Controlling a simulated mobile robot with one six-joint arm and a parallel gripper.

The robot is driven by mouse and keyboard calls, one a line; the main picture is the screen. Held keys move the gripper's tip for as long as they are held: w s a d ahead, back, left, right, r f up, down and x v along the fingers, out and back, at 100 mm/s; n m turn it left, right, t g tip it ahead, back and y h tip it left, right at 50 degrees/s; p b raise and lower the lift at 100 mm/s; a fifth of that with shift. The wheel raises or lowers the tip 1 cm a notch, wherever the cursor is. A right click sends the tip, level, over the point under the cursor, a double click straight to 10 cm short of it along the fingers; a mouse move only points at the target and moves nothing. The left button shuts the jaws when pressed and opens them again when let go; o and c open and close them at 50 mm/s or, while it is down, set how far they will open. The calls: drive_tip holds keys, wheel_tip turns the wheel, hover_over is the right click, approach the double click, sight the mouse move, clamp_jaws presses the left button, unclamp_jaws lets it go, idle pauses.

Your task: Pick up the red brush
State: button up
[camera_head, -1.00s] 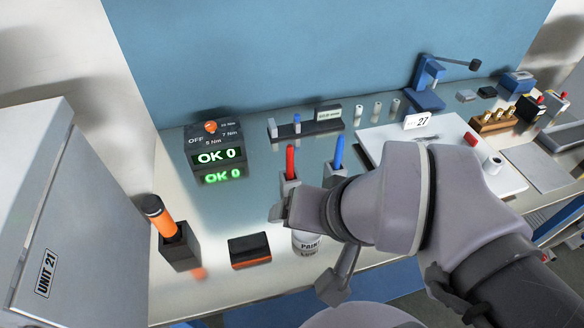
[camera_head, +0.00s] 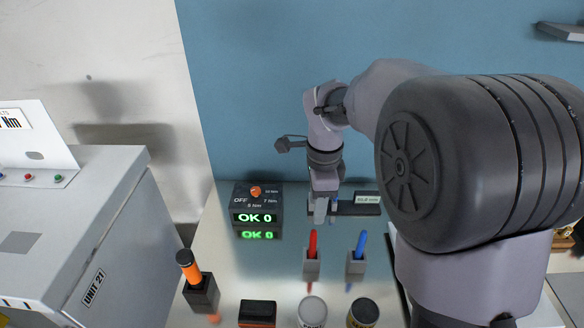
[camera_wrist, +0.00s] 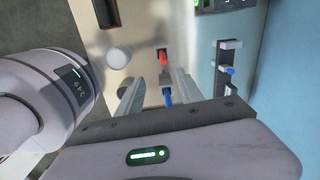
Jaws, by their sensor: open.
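The red brush (camera_head: 313,243) stands upright in a small grey holder (camera_head: 312,266) on the bench, in the head view. In the wrist view the red brush (camera_wrist: 163,57) shows beyond the fingertips, near the picture's middle. A blue brush (camera_head: 361,244) stands in a like holder to its right; it also shows in the wrist view (camera_wrist: 168,98), between the fingers. My gripper (camera_head: 321,212) points down behind the brushes in the head view. The wrist view shows its two fingers (camera_wrist: 157,84) apart with nothing gripped, clear of the red brush.
Two round cans, one pale (camera_head: 312,311) and one dark (camera_head: 363,312), stand in front of the brushes. A torque display (camera_head: 257,211) and a rack (camera_head: 358,209) stand behind. An orange-handled tool (camera_head: 188,267) stands at left. My arm hides the bench's right side.

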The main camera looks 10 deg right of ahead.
sight(313, 247)
drive_tip(key=shift+m, duration=0.6)
drive_tip(key=f+b, duration=0.1)
drive_tip(key=f, duration=0.5)
drive_tip(key=w+f+b, duration=0.1)
drive_tip(key=f+b, duration=0.1)
drive_tip(key=f, duration=0.4)
drive_tip(key=f+b, duration=0.2)
drive_tip(key=f, duration=0.5)
drive_tip(key=shift+w, duration=0.15)
drive_tip(key=shift+r, duration=0.15)
clamp_jaws()
